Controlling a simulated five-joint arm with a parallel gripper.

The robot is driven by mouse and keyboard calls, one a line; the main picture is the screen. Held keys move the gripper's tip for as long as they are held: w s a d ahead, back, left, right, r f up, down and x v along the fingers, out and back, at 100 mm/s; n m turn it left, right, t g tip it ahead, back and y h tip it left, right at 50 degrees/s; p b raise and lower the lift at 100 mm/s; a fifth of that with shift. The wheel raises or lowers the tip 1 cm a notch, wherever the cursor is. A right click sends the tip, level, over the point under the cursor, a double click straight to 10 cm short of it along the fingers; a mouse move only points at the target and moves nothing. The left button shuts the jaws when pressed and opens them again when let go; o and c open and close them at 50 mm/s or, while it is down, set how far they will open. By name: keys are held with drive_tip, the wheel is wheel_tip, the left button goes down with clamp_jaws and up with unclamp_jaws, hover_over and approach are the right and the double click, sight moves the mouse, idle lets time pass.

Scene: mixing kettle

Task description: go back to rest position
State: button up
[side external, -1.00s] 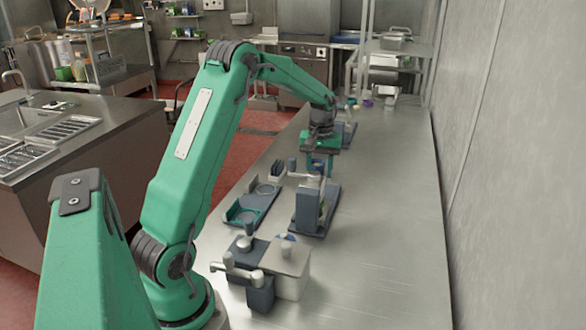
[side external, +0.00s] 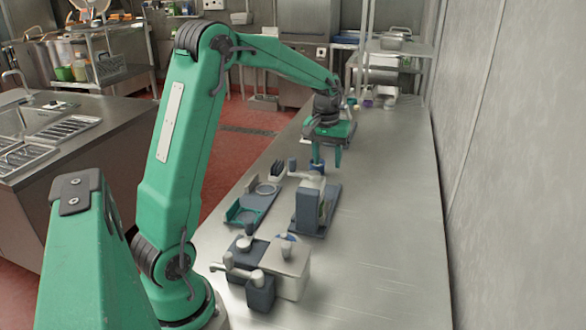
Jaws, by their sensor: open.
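My gripper (side external: 327,155) hangs from my green arm above the far part of the steel bench, pointing down. Its green fingers are apart and I see nothing between them. It is beyond and above a dark upright device (side external: 308,205) with a light top and a lever. Whether the fingertips are clear of the device's far side I cannot tell from this angle.
Nearer on the steel bench (side external: 390,230) stands a light box with dark parts and a tap-like handle (side external: 292,265). A dark tray with green holders (side external: 245,212) lies left of the upright device. The right side of the bench is clear, up to a grey wall.

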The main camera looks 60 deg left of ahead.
drive_tip(key=s+d+r+m+t, duration=0.3)
drive_tip(key=s+d+r+m, duration=0.45)
drive_tip(key=s+d, duration=0.75)
drive_tip(key=s+d+t, duration=0.1)
drive_tip(key=s+d, duration=0.3)
drive_tip(key=s, duration=0.2)
drive_tip(key=shift+s+m+h, duration=0.3)
drive_tip(key=shift+s+m, duration=0.1)
drive_tip(key=shift+m, duration=0.05)
